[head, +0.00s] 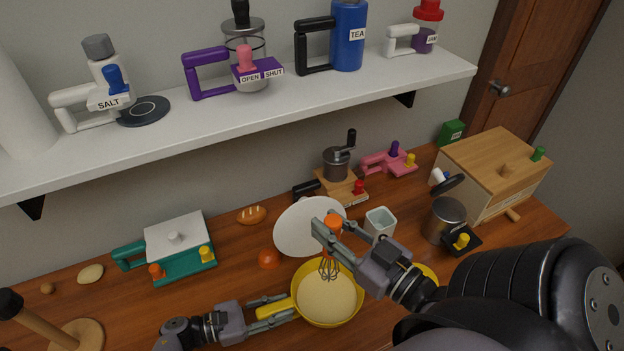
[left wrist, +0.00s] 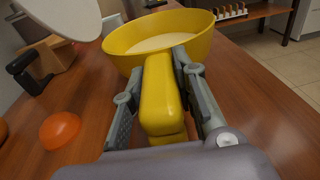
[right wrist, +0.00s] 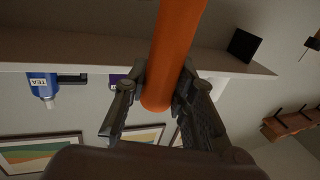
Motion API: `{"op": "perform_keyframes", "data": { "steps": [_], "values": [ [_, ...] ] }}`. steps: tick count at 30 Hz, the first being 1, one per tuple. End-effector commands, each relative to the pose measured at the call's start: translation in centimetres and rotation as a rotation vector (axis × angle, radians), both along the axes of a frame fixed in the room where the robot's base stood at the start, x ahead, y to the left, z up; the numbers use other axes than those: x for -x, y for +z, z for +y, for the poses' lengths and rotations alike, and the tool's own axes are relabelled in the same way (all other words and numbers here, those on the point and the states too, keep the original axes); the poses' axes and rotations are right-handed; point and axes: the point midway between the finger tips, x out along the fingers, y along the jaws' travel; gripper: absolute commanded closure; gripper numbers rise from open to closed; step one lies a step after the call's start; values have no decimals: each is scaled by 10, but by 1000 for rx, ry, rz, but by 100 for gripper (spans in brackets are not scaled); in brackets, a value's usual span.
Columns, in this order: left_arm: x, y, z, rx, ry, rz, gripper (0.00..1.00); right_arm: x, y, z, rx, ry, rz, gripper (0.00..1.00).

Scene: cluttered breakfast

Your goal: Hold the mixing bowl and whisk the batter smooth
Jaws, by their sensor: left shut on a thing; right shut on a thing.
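The yellow mixing bowl (head: 327,316) stands on the wooden table and holds pale batter (head: 326,295). My left gripper (head: 270,306) is shut on the bowl's yellow handle, which shows between its fingers in the left wrist view (left wrist: 160,95). The whisk (head: 329,268) is upright over the bowl, its wire end at or just above the batter; I cannot tell if it touches. My right gripper (head: 328,232) is shut on the whisk's orange handle, which also shows in the right wrist view (right wrist: 175,50).
A white plate-like disc (head: 306,226) stands behind the bowl, with a white cup (head: 379,222) to its right. An orange dome (head: 269,258) lies left of the bowl. A teal press (head: 177,254) is farther left. A shelf (head: 240,108) with jars runs above.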

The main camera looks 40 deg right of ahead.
Motion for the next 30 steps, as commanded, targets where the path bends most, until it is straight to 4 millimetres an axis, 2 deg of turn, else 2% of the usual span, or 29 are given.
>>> {"op": "perform_keyframes", "data": {
  "steps": [1,4,5,6,15,21,30],
  "values": [
    [2,-9,4,-20,0,2,100,0,-1,0,0,0,0,100],
    [3,-9,4,-20,0,2,100,0,-1,0,0,0,0,100],
    [3,-9,4,-20,0,2,72,0,-1,0,0,0,0,100],
    [2,-8,4,-19,0,2,69,0,-1,0,0,0,0,100],
    [1,-3,2,-8,-1,-1,50,0,0,0,0,0,-1,100],
    [1,-2,1,-5,-1,-1,50,0,0,0,0,0,-1,100],
    [0,-1,0,-4,-2,-1,30,0,0,0,0,0,-1,100]
  ]
}}
